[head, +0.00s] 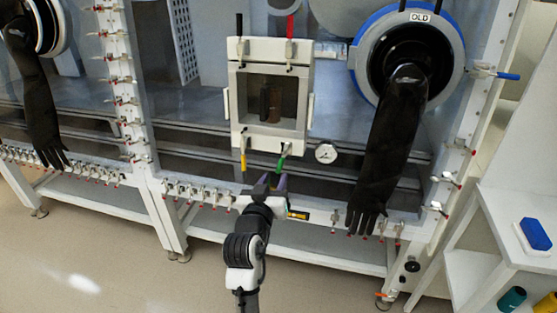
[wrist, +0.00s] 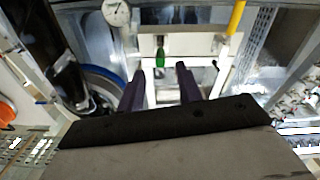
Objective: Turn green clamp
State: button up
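The green clamp (head: 281,164) hangs at the lower right corner of the white square hatch frame (head: 240,134). Its green handle points down. In the wrist view the green clamp (wrist: 160,57) shows beyond and between the two purple fingers. My gripper (head: 270,183) is just below the green clamp in the head view. In the wrist view my gripper (wrist: 159,72) is open, with nothing between its fingers. I see no contact with the clamp; the exact gap in depth is hard to tell.
A yellow clamp (head: 243,160) hangs left of the green one; black (head: 239,27) and red (head: 290,29) clamps sit on top. A round gauge (head: 326,153) is at right. A long black glove (head: 388,150) hangs from the port further right. Small clamps line the lower edge.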

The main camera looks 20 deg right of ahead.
aim_at(282, 161)
jog(key=p+x, duration=0.1)
jog(key=x, duration=0.6)
jog(key=shift+w+d+p, duration=0.1)
jog(key=shift+w+p, duration=0.15)
jog(key=shift+p, duration=0.15)
jog(key=shift+c, duration=0.4)
grip_shut()
